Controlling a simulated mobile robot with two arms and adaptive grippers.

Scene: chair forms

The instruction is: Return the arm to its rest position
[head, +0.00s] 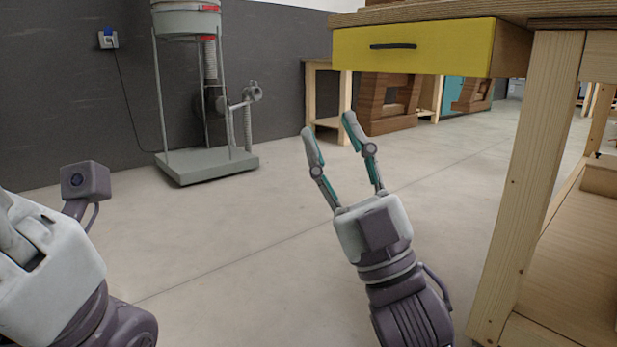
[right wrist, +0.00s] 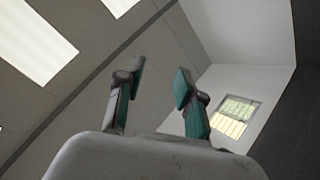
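My right gripper (head: 328,134) is in the middle of the head view, pointing up and away, over the open floor. Its two fingers are apart with nothing between them. It is left of the workbench leg and below the yellow drawer front. The right wrist view also shows this gripper (right wrist: 160,82) with its fingers apart and empty, against the ceiling and wall. Part of my left arm (head: 50,260) shows at the lower left of the head view; its fingers are not visible.
A wooden workbench (head: 525,180) with a yellow drawer (head: 415,48) stands at the right, close to my right arm. A grey machine on a flat base (head: 207,163) stands at the back left. The concrete floor (head: 230,240) between them is clear.

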